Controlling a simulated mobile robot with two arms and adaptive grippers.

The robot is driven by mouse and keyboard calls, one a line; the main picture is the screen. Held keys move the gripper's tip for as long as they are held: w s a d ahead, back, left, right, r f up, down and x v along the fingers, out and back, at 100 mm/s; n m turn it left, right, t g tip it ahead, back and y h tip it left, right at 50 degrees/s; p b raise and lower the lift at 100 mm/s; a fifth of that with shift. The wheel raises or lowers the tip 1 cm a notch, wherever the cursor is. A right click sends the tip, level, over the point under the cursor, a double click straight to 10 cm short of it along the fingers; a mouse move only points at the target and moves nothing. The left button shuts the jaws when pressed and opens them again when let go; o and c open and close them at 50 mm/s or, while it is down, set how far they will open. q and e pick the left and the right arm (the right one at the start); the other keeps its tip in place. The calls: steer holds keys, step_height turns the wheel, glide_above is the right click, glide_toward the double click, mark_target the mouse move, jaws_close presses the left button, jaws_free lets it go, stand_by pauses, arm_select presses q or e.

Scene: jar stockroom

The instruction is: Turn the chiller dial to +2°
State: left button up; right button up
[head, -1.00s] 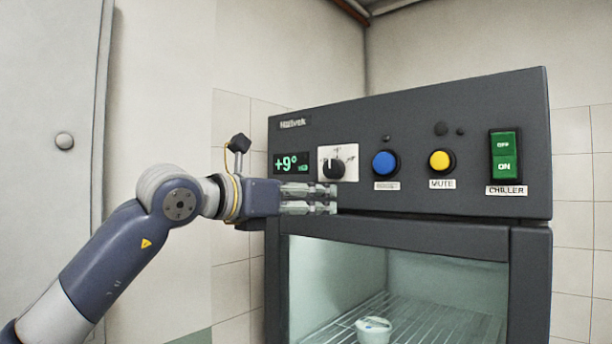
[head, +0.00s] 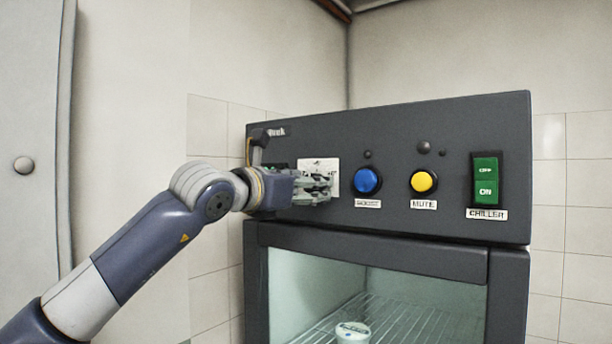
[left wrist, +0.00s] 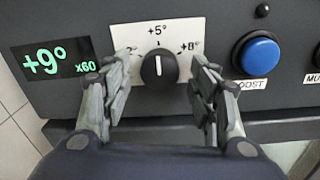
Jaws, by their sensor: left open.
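The pointer line stands about upright. The green display (left wrist: 58,60) reads +9° with a smaller x60. My left gripper (left wrist: 160,82) is open, its fingers on either side of the knob with gaps visible. In the head view my left gripper (head: 318,186) is in front of the plate and hides the knob. My right gripper is not in view.
Right of the dial are a blue button (head: 367,181), a yellow MUTE button (head: 423,182) and a green OFF/ON chiller switch (head: 486,180). Below is the chiller's glass front (head: 420,275), with a white jar (head: 352,333) on a wire shelf inside.

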arm_select(q)
steer(key=shift+w+d, duration=0.1)
steer(key=shift+w, duration=0.05)
steer(key=shift+c, duration=0.5)
steer(key=c, duration=1)
steer(key=shift+o, duration=0.2)
steer(key=shift+f, duration=0.1)
steer(key=shift+r+n+g+b, duration=0.15)
steer(key=shift+n+b, duration=2.5)
steer(key=shift+n, duration=0.3)
steer(key=shift+r+n+g+b, duration=0.1)
steer(key=shift+n+g+b, duration=0.05)
steer(key=shift+n+b, duration=2.65)
steer(key=shift+n, duration=0.25)
